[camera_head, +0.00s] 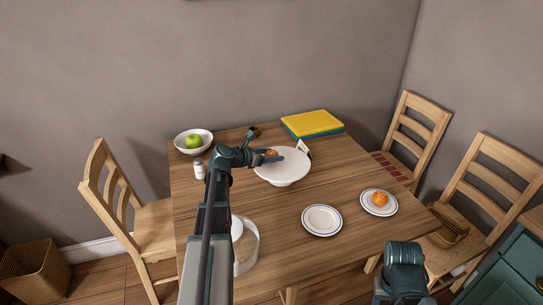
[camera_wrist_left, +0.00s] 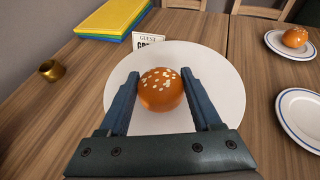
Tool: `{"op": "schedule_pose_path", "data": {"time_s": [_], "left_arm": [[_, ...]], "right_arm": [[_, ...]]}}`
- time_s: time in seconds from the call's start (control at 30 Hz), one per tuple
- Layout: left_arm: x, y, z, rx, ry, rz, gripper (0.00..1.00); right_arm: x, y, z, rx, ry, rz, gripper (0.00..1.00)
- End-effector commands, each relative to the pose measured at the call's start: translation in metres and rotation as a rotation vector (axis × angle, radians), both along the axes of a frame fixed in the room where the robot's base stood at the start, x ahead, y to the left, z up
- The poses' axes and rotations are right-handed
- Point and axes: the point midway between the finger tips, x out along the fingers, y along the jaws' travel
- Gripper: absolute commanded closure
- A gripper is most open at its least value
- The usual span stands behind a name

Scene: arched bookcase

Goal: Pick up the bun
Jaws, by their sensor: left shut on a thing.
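The bun (camera_wrist_left: 161,90) is round, glossy orange-brown with pale seeds on top. It sits between the two fingers of my left gripper (camera_wrist_left: 163,100), which is shut on it. Behind and below it is a round white stand (camera_wrist_left: 222,72). In the head view my left gripper (camera_head: 272,157) reaches over the left part of the white stand (camera_head: 285,175), and a bit of the bun (camera_head: 271,152) shows at its fingers. I cannot tell whether the bun touches the stand. My right arm shows at the bottom right of the head view, its fingers unseen.
A plate (camera_head: 368,206) with an orange round item (camera_head: 380,198) and an empty plate (camera_head: 310,228) lie to the right. A small sign (camera_wrist_left: 148,41) stands behind the stand. Yellow and blue boards (camera_head: 313,123), a bowl (camera_head: 182,150) with a green apple (camera_head: 194,141), and chairs surround the area.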

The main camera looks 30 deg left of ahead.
Motion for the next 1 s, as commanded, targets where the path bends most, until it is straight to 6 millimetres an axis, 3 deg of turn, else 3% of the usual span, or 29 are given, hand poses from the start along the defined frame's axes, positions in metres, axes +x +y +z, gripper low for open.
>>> {"op": "schedule_pose_path", "data": {"time_s": [0.17,0.6,0.7,1.0], "left_arm": [[0.0,0.0,0.024,0.0,0.0,0.0,0.9],[-0.108,-0.061,0.03,-0.001,0.0,0.001,0.9],[-0.125,-0.07,0.031,-0.001,0.0,0.0,0.9],[-0.14,-0.078,0.033,0.0,0.0,0.0,0.9]], "right_arm": [[0.0,0.0,0.024,0.0,0.0,0.0,0.5],[0.0,0.0,0.03,0.0,0.0,0.0,0.5],[0.0,0.0,0.031,0.0,0.0,0.0,0.5],[0.0,0.0,0.033,0.0,0.0,0.0,0.5]]}}
